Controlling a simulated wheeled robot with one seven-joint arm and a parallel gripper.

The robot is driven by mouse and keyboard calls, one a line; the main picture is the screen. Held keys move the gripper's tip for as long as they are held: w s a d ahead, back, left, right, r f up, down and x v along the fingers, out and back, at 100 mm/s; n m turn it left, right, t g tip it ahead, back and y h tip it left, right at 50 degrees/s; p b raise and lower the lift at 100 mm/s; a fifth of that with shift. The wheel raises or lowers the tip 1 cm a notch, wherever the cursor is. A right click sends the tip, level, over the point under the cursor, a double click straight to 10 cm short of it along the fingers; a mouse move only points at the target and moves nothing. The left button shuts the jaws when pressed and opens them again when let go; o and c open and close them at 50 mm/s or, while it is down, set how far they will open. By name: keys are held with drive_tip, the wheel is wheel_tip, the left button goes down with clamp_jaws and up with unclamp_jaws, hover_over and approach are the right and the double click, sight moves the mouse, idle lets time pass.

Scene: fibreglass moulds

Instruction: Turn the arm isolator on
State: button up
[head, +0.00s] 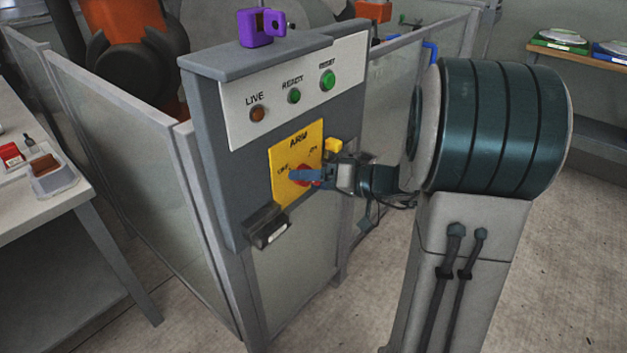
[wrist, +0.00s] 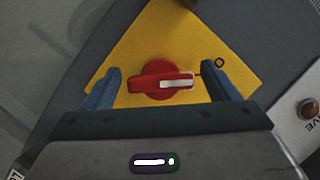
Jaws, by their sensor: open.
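The arm isolator is a red rotary knob (wrist: 160,80) on a yellow plate (head: 284,157) marked ARM, on the grey control panel (head: 223,190). In the wrist view the knob's white pointer stripe points right, towards a mark partly hidden behind the right finger. In the head view the knob is mostly hidden by my blue fingers. My gripper (head: 298,176) is in front of the plate. In the wrist view my gripper (wrist: 160,72) is open, with one finger either side of the knob and visible gaps between.
An orange LIVE lamp (head: 258,114), green READY lamp (head: 294,96) and green RESET button (head: 328,80) are above the plate. A dark box (head: 268,228) juts out below. Fence panels (head: 125,150) flank the panel.

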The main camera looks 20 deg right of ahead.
drive_tip(key=c, duration=1)
drive_tip(key=shift+f+m+b, duration=0.15)
drive_tip(key=shift+m+b, duration=0.15)
drive_tip(key=shift+b, duration=0.2)
drive_tip(key=shift+y+b, duration=0.3)
drive_tip(key=shift+b, duration=0.05)
drive_tip(key=shift+f+m+y+b, duration=0.1)
drive_tip(key=shift+m+y+b, duration=0.4)
drive_tip(key=shift+m+b, duration=0.55)
drive_tip(key=m+y+b, duration=0.1)
drive_tip(key=m, duration=0.3)
drive_tip(key=shift+y, duration=0.4)
drive_tip(key=m, duration=0.1)
drive_tip(key=m+t, duration=0.1)
drive_tip(key=m, duration=0.1)
drive_tip(key=m+y, duration=0.1)
drive_tip(key=shift+r, duration=0.25)
drive_tip(key=m+t+p, duration=0.1)
drive_tip(key=m, duration=0.2)
drive_tip(key=m+t, duration=0.1)
drive_tip(key=m, duration=0.2)
drive_tip(key=shift+y+p, duration=0.4)
drive_tip(key=shift+m+t, duration=0.35)
drive_tip(key=shift+t, duration=0.05)
